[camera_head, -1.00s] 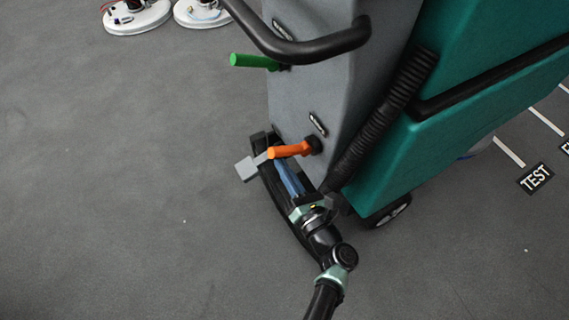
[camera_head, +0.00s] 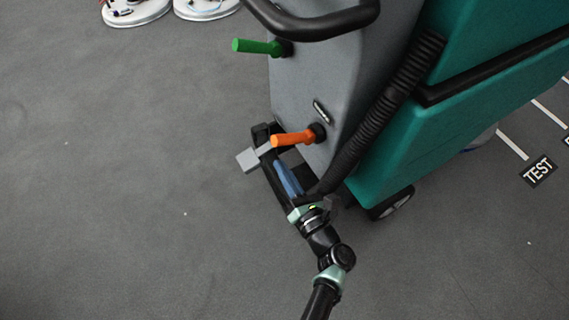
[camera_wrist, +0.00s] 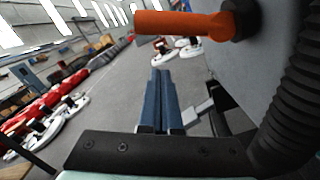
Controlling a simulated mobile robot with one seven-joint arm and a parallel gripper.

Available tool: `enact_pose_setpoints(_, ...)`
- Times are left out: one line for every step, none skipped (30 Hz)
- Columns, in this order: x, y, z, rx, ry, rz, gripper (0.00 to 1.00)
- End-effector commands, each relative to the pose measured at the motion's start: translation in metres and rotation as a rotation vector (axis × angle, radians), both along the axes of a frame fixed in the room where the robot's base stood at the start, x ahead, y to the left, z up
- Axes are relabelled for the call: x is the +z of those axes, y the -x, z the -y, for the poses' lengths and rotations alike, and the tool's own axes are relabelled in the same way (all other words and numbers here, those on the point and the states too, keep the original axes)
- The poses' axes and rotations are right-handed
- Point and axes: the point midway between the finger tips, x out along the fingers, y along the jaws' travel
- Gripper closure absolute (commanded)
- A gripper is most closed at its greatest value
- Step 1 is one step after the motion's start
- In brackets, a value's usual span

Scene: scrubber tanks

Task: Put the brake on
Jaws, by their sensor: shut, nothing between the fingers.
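The grey and teal scrubber stands at the upper right in the head view. On its grey panel are a green lever (camera_head: 258,47) and, lower down, an orange lever (camera_head: 293,138). The orange lever also shows at the top of the wrist view (camera_wrist: 180,23), pointing left. A grey pedal (camera_head: 249,160) sticks out low at the machine's foot; in the wrist view it (camera_wrist: 199,109) is right of my fingers. My gripper (camera_head: 280,164) is shut and empty, its blue fingers below the orange lever. In the wrist view the fingers (camera_wrist: 160,75) lie together. I see no contact with lever or pedal.
A black ribbed hose (camera_head: 385,110) runs down the machine's side, close to my wrist. A black handlebar (camera_head: 320,22) is above. White round machines (camera_head: 135,10) stand at the far left. The grey floor on the left is clear.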

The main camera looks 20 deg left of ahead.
Motion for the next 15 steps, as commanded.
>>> enact_pose_setpoints(-0.004, 0.006, 0.008, -0.005, -0.001, -0.002, 1.00)
enact_pose_setpoints(-0.001, 0.011, 0.015, -0.007, 0.000, -0.002, 1.00)
enact_pose_setpoints(-0.001, 0.018, 0.023, -0.005, 0.000, -0.002, 1.00)
enact_pose_setpoints(-0.002, 0.023, 0.029, -0.006, 0.000, -0.002, 1.00)
enact_pose_setpoints(-0.002, 0.027, 0.034, -0.006, 0.000, -0.002, 1.00)
enact_pose_setpoints(-0.002, 0.033, 0.040, -0.004, 0.000, -0.002, 1.00)
enact_pose_setpoints(-0.003, 0.037, 0.045, -0.005, 0.000, -0.002, 1.00)
enact_pose_setpoints(-0.003, 0.040, 0.050, -0.005, 0.000, -0.002, 1.00)
enact_pose_setpoints(-0.003, 0.045, 0.055, -0.003, 0.000, -0.001, 1.00)
enact_pose_setpoints(-0.004, 0.048, 0.059, -0.004, 0.000, -0.002, 1.00)
enact_pose_setpoints(-0.004, 0.051, 0.063, -0.003, 0.000, -0.001, 1.00)
enact_pose_setpoints(-0.005, 0.054, 0.067, -0.003, 0.001, -0.001, 1.00)
enact_pose_setpoints(-0.005, 0.057, 0.069, -0.002, 0.001, -0.001, 1.00)
enact_pose_setpoints(-0.006, 0.059, 0.071, -0.001, 0.000, 0.000, 1.00)
enact_pose_setpoints(-0.006, 0.061, 0.074, -0.002, 0.001, -0.001, 1.00)
